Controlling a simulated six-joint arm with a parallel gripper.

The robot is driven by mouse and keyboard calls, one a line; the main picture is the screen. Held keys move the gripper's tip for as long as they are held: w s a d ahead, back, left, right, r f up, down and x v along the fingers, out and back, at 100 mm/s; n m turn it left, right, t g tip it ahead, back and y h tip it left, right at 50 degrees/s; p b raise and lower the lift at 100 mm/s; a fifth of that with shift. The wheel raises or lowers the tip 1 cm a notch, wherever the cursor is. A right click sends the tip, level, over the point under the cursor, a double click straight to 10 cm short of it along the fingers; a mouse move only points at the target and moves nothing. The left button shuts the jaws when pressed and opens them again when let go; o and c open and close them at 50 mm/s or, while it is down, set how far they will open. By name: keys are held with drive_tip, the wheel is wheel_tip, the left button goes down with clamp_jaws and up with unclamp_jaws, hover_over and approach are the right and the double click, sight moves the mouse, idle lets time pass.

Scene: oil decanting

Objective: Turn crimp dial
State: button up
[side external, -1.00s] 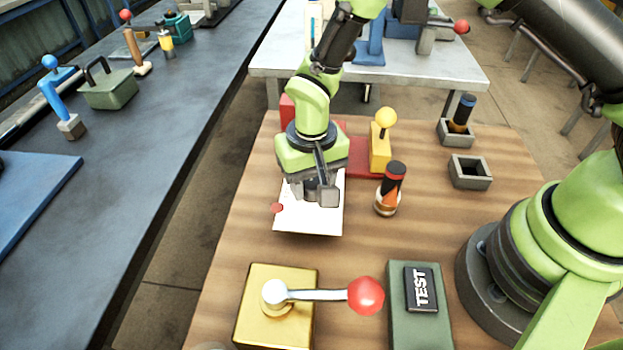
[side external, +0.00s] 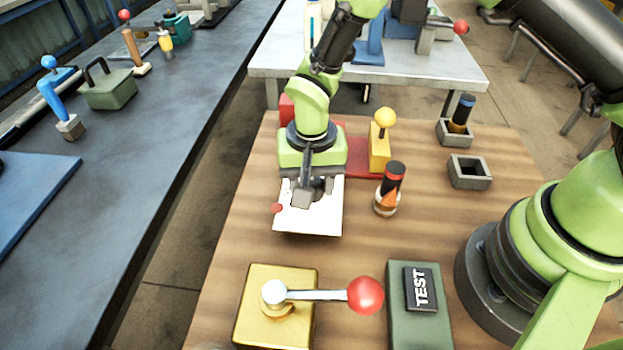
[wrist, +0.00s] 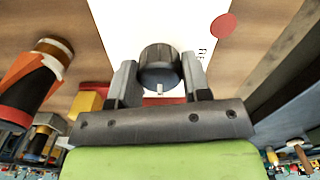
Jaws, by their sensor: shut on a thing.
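The crimp dial is a dark round knob (wrist: 159,66) with a pale mark on its edge, on a white panel (side external: 309,222). In the wrist view my gripper (wrist: 159,75) has one finger on each side of the dial and is shut on it. In the side view my gripper (side external: 312,195) is down over the panel, and the dial is mostly hidden behind it. A red round spot (side external: 277,208) shows at the panel's left edge.
A bottle with orange, black and red bands (side external: 390,190) stands right of the panel. A yellow-knobbed lever (side external: 380,150) is behind. A red-ball lever on a gold block (side external: 250,308) and a green TEST box (side external: 420,325) are in front. Two grey square holders (side external: 470,173) (side external: 455,139) are at right.

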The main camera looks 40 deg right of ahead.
drive_tip(key=o, duration=0.9)
wheel_tip(320, 180, up, 10)
wheel_tip(320, 180, up, 9)
drive_tip(key=t+y, duration=0.1)
drive_tip(key=t, duration=0.1)
hover_over(312, 181)
drive_tip(key=s+d, duration=0.2)
drive_tip(key=d, duration=0.2)
drive_tip(key=s+d+r+n+t, duration=0.1)
drive_tip(key=s+d+r, duration=0.1)
drive_tip(key=s, duration=0.3)
drive_tip(key=s+d+r+n+t, duration=0.1)
drive_tip(key=s+d+r+t, duration=0.1)
drive_tip(key=s+r, duration=0.2)
drive_tip(key=s+d+r+n+t+y, duration=0.1)
drive_tip(key=s+d+r+t, duration=0.1)
drive_tip(key=s, duration=0.3)
drive_tip(key=shift+s+d+r, duration=0.1)
drive_tip(key=shift+s+r, duration=0.2)
drive_tip(key=shift+r, duration=0.25)
